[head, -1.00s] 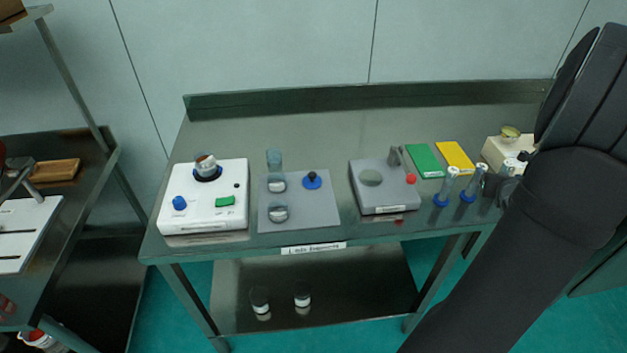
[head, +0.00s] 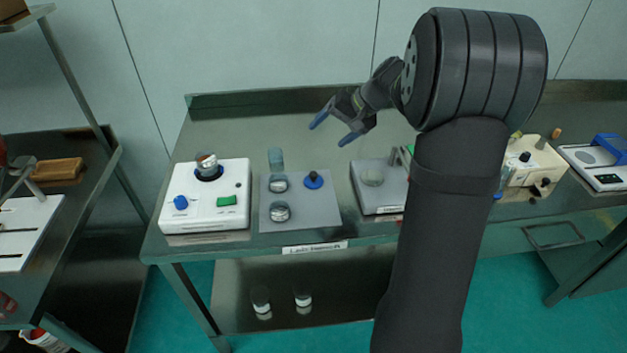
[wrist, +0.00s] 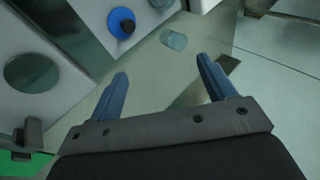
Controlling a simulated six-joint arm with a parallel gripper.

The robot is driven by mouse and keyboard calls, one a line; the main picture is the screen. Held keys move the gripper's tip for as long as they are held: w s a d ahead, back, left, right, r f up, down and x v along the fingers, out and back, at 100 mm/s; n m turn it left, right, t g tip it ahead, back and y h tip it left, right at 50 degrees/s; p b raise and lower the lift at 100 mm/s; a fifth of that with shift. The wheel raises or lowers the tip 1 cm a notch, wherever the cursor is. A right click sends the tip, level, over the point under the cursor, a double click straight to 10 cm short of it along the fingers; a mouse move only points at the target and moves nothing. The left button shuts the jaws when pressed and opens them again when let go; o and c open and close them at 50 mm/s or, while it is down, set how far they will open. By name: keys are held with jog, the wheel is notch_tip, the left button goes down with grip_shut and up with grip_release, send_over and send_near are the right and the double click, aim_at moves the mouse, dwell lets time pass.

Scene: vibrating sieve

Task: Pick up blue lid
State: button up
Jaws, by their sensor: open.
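The blue lid (head: 313,180) is a round blue disc with a dark knob on top. It lies on the grey mat (head: 325,215) on the steel table. In the wrist view the blue lid (wrist: 121,22) shows at the top, beyond my left fingertip. My gripper (head: 334,127) is open and empty above the table, to the right of and behind the lid in the head view. Its two blue fingers (wrist: 163,82) are spread wide in the wrist view and touch nothing.
A glass jar (head: 276,159) stands at the mat's back edge, with clear round pieces (head: 280,212) on the mat. A white sieve machine (head: 235,178) is on the left. A grey device (head: 367,195) is on the right, near my arm. The back of the table is clear.

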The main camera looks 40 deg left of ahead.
jog(key=s+a+r+n+t+h, duration=0.1)
jog(key=s+a+n+h, duration=0.2)
jog(key=n+h, duration=0.3)
jog(key=n+t+h, duration=0.1)
jog(key=n+t, duration=0.1)
jog(key=n, duration=0.3)
send_over(314, 173)
jog(key=f, duration=1)
jog(key=shift+s+d+f, duration=0.1)
jog(key=shift+s+d, duration=0.1)
jog(key=shift+w+a+f, duration=0.1)
jog(key=shift+f, duration=1.25)
jog(key=shift+w+a+f, duration=0.1)
jog(key=shift+f, duration=1.2)
jog(key=c, duration=1.1)
jog(key=shift+r, duration=0.15)
